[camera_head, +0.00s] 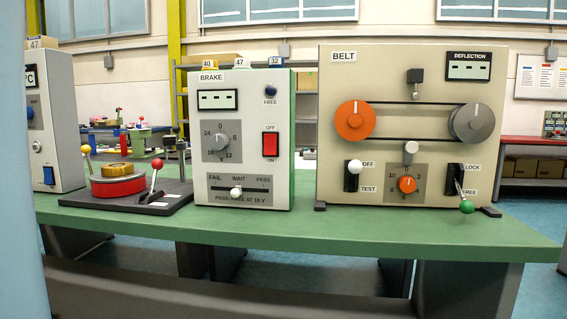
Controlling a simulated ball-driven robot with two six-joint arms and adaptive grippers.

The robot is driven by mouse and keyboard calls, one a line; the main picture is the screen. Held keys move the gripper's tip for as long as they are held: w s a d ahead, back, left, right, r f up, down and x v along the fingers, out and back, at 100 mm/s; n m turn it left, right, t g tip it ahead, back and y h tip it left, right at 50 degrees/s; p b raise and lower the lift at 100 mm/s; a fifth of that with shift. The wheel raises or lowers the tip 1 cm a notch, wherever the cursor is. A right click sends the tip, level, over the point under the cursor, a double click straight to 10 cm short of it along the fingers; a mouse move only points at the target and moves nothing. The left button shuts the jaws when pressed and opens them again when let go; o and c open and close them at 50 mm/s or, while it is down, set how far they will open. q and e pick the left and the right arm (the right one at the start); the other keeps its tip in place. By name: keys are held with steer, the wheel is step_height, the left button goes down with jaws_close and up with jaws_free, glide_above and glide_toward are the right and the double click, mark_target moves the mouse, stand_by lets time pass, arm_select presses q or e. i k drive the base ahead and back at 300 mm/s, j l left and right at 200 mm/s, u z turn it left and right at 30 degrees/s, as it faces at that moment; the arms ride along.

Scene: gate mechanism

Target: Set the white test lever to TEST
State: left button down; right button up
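The white test lever (354,167) is on the beige BELT panel (485,120) at the right of the bench. Its white knob is at the upper end of a dark slot plate (351,184), beside the OFF label. The TEST label (369,189) is to the right of the plate's lower end. Neither of my grippers is in view, and nothing covers the lever.
A green-knobbed LOCK/FREE lever (467,207) juts out at the panel's lower right. An orange dial (407,184) is between the levers. The BRAKE box (282,185) stands to the left. The green bench top (330,228) in front is clear.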

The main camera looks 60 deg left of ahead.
mark_target(356, 167)
steer(key=u, duration=1.3)
steer(key=i+l, duration=0.15)
steer(key=l, duration=0.15)
steer(key=i+l+z, duration=0.1)
steer(key=l, duration=0.2)
